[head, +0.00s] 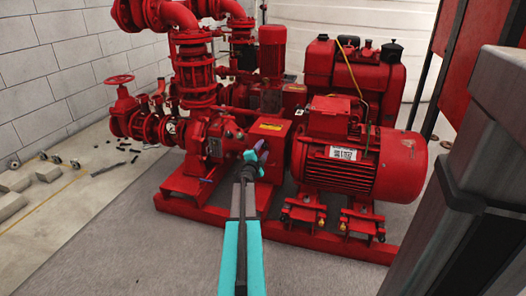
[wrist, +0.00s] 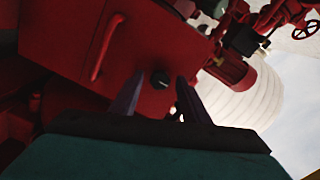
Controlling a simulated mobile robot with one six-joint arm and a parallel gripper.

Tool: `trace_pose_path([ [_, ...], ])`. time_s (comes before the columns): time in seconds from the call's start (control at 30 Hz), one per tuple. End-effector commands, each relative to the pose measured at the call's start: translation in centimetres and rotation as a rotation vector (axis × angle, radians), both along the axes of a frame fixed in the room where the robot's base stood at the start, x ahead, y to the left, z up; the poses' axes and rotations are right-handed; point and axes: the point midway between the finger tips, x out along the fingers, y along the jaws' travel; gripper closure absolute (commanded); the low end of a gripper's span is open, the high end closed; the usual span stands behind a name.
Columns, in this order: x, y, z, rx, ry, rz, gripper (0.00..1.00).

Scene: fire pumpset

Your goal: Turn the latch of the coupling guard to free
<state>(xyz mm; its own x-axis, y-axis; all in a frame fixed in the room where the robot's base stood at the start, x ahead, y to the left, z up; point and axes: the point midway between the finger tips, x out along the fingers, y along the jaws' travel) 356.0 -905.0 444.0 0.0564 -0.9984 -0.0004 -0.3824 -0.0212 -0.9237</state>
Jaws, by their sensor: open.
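The coupling guard (head: 270,128) is a red box with a yellow label on top, between the pump and the motor in the head view. In the wrist view its red face (wrist: 150,45) fills the upper middle, tilted. A small round black knob (wrist: 160,79), which looks like the latch, sits on that face. My gripper (wrist: 160,84) is open, its two dark fingers pointing at the face with the knob between their tips in the picture. Contact cannot be told. In the head view my gripper (head: 258,153) is in front of the guard and hides the latch.
A red bar handle (wrist: 106,47) is on the same face, left of the knob. The red motor (head: 365,165) stands close on the right and the pump (head: 205,140) on the left. A dark post (head: 470,150) fills the right edge. The grey floor in front is clear.

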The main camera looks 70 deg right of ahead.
Motion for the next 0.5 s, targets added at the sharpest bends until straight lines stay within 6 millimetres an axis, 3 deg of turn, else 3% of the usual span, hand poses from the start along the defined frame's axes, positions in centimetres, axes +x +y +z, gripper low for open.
trace_pose_path([
  [0.5, 0.02, -1.05, 0.07, 0.000, -0.001, 0.000, 0.58],
])
